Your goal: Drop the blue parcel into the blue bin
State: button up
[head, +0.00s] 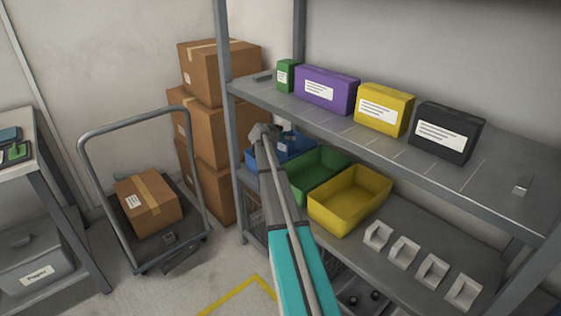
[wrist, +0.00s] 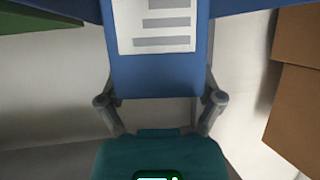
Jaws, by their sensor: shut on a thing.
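The blue parcel (wrist: 158,78), a box with a white printed label, fills the upper middle of the wrist view. My gripper (wrist: 160,99) is shut on it, one finger on each side. In the head view my gripper (head: 264,133) is over the left part of the blue bin (head: 301,152) on the middle shelf. Blue bin edges also show at the top of the wrist view, behind the parcel. I cannot tell how high the parcel is relative to the rim.
An open green bin (head: 316,174) and a yellow bin (head: 350,200) stand right of the blue one. The upper shelf (head: 345,132) above carries green, purple, yellow and black boxes. Stacked cartons (head: 205,125) stand left of the shelf post. A cart (head: 140,215) holds another carton.

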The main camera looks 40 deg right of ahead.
jog(key=o, duration=1)
